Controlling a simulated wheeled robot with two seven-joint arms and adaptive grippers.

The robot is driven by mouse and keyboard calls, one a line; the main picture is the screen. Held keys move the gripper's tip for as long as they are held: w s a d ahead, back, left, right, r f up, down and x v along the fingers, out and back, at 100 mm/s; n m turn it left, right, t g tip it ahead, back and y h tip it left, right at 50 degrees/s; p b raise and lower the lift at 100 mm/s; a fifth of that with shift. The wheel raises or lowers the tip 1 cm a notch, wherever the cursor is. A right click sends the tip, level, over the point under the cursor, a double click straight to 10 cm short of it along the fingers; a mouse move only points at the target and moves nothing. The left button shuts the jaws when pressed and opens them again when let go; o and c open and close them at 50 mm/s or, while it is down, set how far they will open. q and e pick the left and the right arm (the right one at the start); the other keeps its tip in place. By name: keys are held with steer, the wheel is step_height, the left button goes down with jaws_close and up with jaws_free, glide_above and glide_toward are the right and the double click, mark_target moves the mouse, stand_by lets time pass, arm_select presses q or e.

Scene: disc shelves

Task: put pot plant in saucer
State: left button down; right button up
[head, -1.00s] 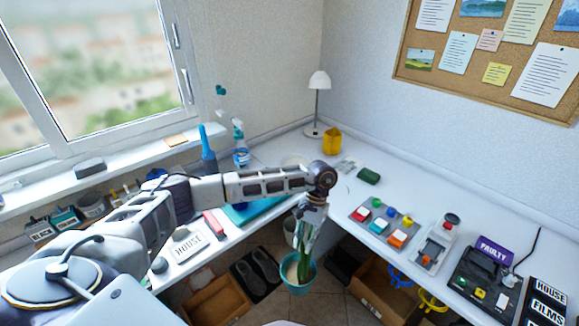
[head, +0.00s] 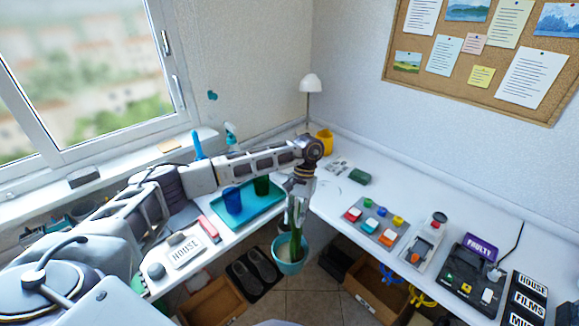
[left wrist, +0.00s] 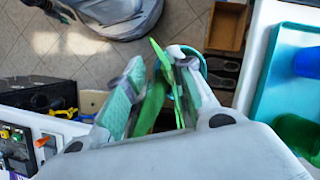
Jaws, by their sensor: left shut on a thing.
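The pot plant is a teal pot (head: 289,263) with long green leaves. It hangs upright below my left gripper (head: 298,203), in front of the desk's inner corner and over the floor. The gripper is shut on the leaves. In the left wrist view, green leaves (left wrist: 153,100) lie between the two fingers, and part of the teal pot rim shows beyond them. I cannot clearly make out a saucer; my left arm covers part of the desk near the corner. My right gripper is not in view.
A teal tray (head: 262,208) with a blue cup (head: 232,200) and a green cup (head: 261,186) lies on the left desk. A lamp (head: 310,85) and a yellow pot (head: 325,140) stand at the corner. Button panels (head: 376,224) line the right desk. A cardboard box (head: 211,301) is below.

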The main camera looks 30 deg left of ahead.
arm_select(q)
steer(key=v, duration=0.3)
steer(key=p+v, duration=0.1)
steer(key=v, duration=0.1)
steer(key=shift+a+r, duration=0.1)
steer(key=shift+a, duration=0.3)
steer(key=s+a+p+v, duration=0.1)
steer(key=v, duration=0.5)
step_height(320, 180, up, 24)
steer(key=n+t+h+p, duration=0.35)
steer(key=n+t, duration=0.25)
steer(key=n, duration=1.5)
glide_above(296, 198)
steer(key=w+a, duration=0.2)
steer(key=a, duration=0.1)
steer(key=shift+s+d+h+b, duration=0.1)
steer(key=shift+d+h+b, duration=0.05)
steer(key=shift+h+b, duration=0.15)
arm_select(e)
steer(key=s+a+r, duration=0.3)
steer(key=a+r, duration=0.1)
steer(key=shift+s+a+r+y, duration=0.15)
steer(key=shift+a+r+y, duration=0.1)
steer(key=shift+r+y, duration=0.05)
